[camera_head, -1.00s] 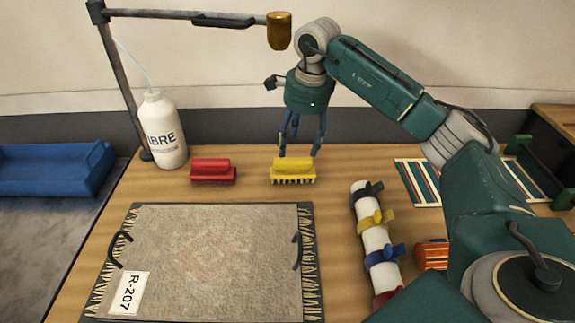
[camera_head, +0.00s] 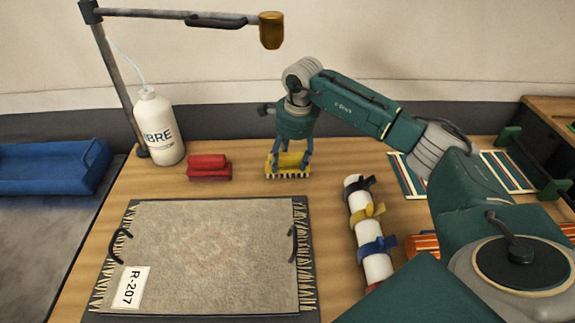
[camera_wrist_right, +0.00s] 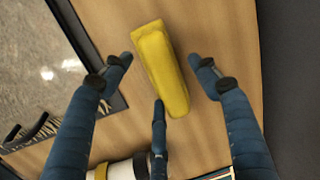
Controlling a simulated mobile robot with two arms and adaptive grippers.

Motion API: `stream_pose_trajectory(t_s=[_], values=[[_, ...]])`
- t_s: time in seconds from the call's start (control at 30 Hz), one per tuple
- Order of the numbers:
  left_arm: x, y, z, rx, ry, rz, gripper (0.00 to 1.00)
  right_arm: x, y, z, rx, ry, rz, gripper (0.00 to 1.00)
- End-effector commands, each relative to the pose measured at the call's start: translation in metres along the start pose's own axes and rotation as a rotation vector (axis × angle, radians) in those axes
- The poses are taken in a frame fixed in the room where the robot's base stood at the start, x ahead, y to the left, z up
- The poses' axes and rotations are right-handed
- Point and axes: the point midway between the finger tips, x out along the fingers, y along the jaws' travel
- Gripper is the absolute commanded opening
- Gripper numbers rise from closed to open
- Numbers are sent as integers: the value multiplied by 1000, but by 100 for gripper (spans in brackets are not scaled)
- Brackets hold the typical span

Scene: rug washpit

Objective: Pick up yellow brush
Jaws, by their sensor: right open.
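The yellow brush (camera_head: 289,165) stands on the wooden table, bristles down, behind the rug sample and right of the red brush. My right gripper (camera_head: 290,157) is lowered over it from above, its blue fingers around the brush's sides. In the right wrist view, the yellow brush (camera_wrist_right: 161,68) lies between the spread fingers of my right gripper (camera_wrist_right: 160,78). A gap shows between the brush and the left and right fingers; the third finger is close to its near end. My left gripper is not in view.
A red brush (camera_head: 209,167) and a white bottle (camera_head: 157,127) stand left. A metal arm with a brass head (camera_head: 271,30) hangs above. The rug sample (camera_head: 200,255) lies in front. A white roll with coloured straps (camera_head: 363,220) lies right. A blue tray (camera_head: 50,168) is far left.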

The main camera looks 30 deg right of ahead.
Motion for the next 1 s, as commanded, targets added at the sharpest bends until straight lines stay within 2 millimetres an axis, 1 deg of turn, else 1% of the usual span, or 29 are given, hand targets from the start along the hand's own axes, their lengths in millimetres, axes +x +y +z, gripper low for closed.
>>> stream_pose_trajectory(t_s=[0.23, 0.27, 0.3, 0.37, 0.4, 0.47, 0.5, 0.53, 0.83, 0.93, 1.0], values=[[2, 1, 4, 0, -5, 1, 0, 2, 0, 0, 0, 0, 0, 60], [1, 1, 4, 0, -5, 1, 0, 1, 0, 0, 0, 0, 0, 56], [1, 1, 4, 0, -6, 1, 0, 1, 0, 0, 0, 0, 0, 49], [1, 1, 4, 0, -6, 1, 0, 1, 0, 0, 0, 0, 0, 37], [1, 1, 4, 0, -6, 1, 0, 1, 0, 0, 0, -1, 0, 29], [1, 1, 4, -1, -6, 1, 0, 1, 0, 0, 0, 0, 0, 17], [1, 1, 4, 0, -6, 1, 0, 1, 0, 0, 0, 0, 0, 9], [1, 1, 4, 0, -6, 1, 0, 1, 0, 0, 0, 0, 1, 4], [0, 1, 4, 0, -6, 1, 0, 0, 0, 0, 0, 0, 1, 4], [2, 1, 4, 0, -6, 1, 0, -4, -1, 1, 0, -1, -1, 4], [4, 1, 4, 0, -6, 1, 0, -10, -2, 2, -1, -2, -3, 4]])
